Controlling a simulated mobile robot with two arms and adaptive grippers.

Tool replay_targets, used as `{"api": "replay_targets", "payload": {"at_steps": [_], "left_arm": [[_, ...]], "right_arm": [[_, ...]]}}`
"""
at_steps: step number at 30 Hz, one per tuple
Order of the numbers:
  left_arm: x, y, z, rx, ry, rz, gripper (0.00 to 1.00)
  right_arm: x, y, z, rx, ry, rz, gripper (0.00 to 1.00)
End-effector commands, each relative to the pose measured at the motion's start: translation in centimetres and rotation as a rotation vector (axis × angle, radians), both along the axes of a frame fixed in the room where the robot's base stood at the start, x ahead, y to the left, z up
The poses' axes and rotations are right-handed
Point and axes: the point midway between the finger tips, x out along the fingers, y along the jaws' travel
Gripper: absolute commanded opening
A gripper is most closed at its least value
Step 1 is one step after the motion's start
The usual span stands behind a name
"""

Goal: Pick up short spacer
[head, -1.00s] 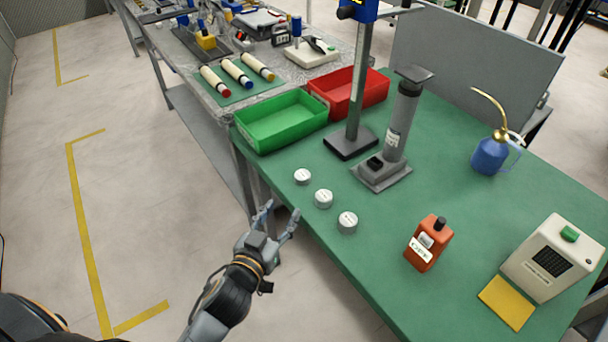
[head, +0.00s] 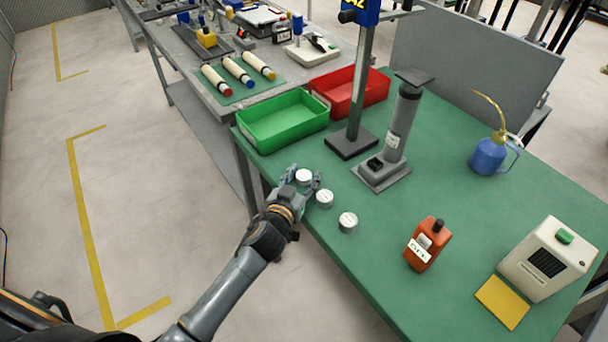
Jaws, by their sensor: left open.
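Three short silvery cylinders with pale tops stand in a row near the left edge of the green table; their labels are too small to read. The farthest cylinder (head: 304,176) is between the fingertips of my left gripper (head: 304,178), which is open around it. I cannot tell whether the fingers touch it. The middle cylinder (head: 324,199) stands just beside the right finger. The nearest cylinder (head: 347,222) stands apart from the gripper. Which one is the short spacer cannot be told from their looks. My right gripper is not in view.
A green bin (head: 282,121) and a red bin (head: 350,92) stand beyond the cylinders. A post stand (head: 350,143) and a grey press-like device (head: 395,140) stand to the right. An orange device (head: 425,246) is nearer. The table middle (head: 440,190) is clear.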

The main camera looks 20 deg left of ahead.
Motion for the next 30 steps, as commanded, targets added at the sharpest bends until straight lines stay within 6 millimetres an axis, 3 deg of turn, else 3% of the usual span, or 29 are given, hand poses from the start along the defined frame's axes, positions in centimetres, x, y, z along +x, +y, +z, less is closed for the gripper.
{"api": "replay_targets", "payload": {"at_steps": [9,15,16,25,30], "left_arm": [[0.5,-0.1,-0.1,0.000,0.000,-0.001,0.46],[0.5,-0.1,-0.1,0.000,0.000,-0.001,0.05],[0.5,-0.1,-0.1,0.000,0.000,-0.001,0.03],[0.5,0.0,0.2,0.000,-0.001,0.000,0.03],[0.5,0.0,1.7,0.002,-0.004,-0.001,0.03]], "right_arm": [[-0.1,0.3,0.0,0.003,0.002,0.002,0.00],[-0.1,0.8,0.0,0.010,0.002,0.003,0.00],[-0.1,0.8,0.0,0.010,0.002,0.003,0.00],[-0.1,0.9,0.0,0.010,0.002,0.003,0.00],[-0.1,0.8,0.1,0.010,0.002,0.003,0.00]]}}
